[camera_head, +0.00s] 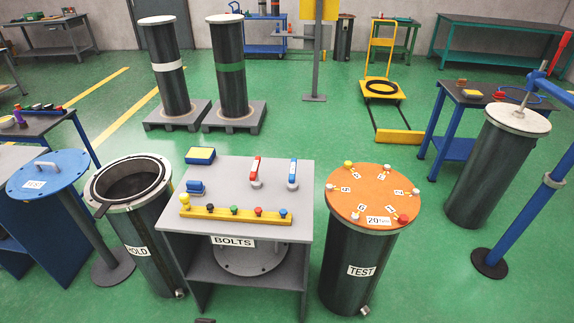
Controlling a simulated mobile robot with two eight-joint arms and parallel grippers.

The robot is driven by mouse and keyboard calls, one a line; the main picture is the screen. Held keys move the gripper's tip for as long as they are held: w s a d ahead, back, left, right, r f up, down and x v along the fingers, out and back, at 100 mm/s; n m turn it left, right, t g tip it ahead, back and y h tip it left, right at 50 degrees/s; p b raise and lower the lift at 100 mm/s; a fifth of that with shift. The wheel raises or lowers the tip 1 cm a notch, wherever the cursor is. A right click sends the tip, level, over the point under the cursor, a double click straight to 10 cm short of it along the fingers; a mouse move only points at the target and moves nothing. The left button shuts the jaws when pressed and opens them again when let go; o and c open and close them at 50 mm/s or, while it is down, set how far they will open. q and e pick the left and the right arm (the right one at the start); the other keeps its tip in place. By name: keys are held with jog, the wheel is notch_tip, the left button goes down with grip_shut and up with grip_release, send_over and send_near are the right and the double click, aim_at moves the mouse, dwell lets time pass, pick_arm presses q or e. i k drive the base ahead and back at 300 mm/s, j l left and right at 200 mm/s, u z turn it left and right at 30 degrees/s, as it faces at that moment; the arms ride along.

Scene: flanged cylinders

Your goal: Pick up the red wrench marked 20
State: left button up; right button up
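A red-handled wrench (255,171) stands on the top of the grey table (222,172), left of a similar blue-handled wrench (292,174). Each has a white grip section; any number on them is too small to read. The two stand apart, behind a yellow bar (235,215) with several coloured knobs. Neither of my grippers is in view, and nothing is seen touching the red wrench.
A blue post (525,215) stands at far right.

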aim_at(257, 183)
jog(key=i, duration=0.15)
jog(key=i+u, duration=0.35)
jog(key=i+l+u, duration=0.15)
jog(key=u, duration=0.15)
jog(key=i+u, duration=0.15)
jog(key=u, duration=1.3)
jog(key=l, duration=0.25)
jog(key=i+l, duration=0.1)
jog(key=l, duration=0.15)
